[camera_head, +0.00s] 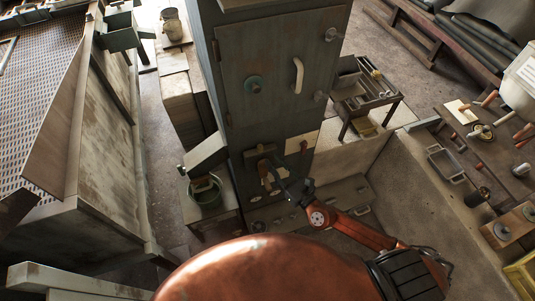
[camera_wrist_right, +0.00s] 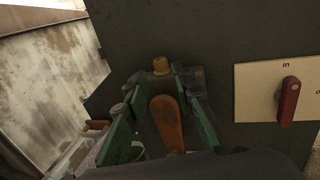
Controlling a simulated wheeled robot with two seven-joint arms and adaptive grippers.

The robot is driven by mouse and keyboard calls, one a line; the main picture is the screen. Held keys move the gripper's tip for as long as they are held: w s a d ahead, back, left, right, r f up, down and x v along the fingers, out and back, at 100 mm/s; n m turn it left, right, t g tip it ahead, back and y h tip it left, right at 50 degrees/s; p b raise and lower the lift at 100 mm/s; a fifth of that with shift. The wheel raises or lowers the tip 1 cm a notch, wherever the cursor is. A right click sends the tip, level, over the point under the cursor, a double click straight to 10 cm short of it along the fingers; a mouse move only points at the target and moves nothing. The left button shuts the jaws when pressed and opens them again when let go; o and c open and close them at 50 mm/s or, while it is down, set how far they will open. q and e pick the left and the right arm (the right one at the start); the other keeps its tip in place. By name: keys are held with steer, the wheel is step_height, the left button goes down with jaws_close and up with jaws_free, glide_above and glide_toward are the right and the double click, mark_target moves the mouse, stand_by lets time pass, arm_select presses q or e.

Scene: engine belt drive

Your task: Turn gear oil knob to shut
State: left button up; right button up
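An orange-brown lever knob (camera_wrist_right: 166,122) stands between the fingers of my right gripper (camera_wrist_right: 167,105) in the wrist view. It is likely the gear oil knob, though I see no label on it. The green finger pads are apart, one on each side of it, with a gap showing on the left; contact on the right is unclear. In the head view my right gripper (camera_head: 268,172) is at the lower front of the dark cabinet (camera_head: 235,135). My left gripper is not seen.
A cream plate marked "in" with a red lever (camera_wrist_right: 288,100) is right of the gripper. A green bucket (camera_head: 206,191) stands left; a tool cart (camera_head: 366,92) stands right.

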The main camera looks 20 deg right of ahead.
steer(key=shift+v, duration=2.3)
